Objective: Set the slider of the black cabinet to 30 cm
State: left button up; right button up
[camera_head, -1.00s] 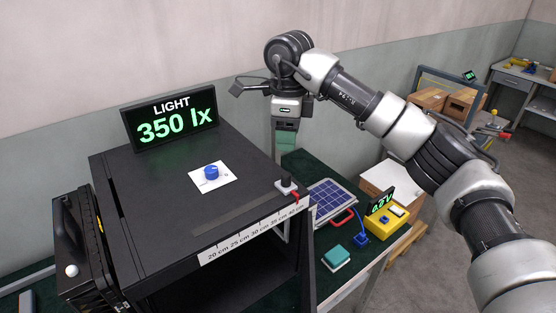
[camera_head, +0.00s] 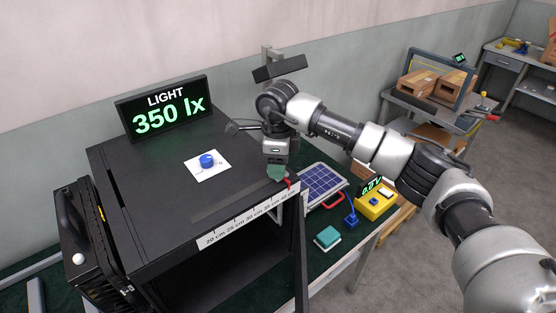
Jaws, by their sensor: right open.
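The black cabinet (camera_head: 150,185) stands at the left with its front open. A white scale strip (camera_head: 240,230) on its top front edge reads from 20 cm to 40 cm, left to right. The slider's red pointer (camera_head: 289,183) shows near the right, 40 cm end; its black knob is hidden behind my right gripper. A slot (camera_head: 225,207) runs along the top behind the scale. My right gripper (camera_head: 277,173) is open, pointing down at the slider; I cannot tell whether its fingers are around the knob. My left gripper is not in view.
A display (camera_head: 165,108) reading 350 lx and a blue dial (camera_head: 207,161) sit on the cabinet top. Right of it are a solar panel (camera_head: 321,184), a yellow meter (camera_head: 376,204) and a teal block (camera_head: 327,236). A black case (camera_head: 85,235) stands at the left.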

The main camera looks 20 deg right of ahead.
jog(key=shift+c, duration=0.8)
grip_shut()
jog(key=s+a+b, duration=0.1)
jog(key=a, duration=0.2)
jog(key=s+a, duration=0.1)
jog(key=a, duration=0.2)
jog(key=s+a+b, duration=0.1)
jog(key=a, duration=0.1)
jog(key=shift+a+b, duration=0.3)
jog(key=shift+a, duration=0.1)
jog(key=shift+s+a, duration=0.15)
jog(key=shift+a, duration=0.25)
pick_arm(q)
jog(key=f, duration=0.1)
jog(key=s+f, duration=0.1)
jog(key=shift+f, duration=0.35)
pick_arm(e)
jog(key=shift+d, duration=0.1)
jog(key=shift+o, duration=0.8)
grip_release()
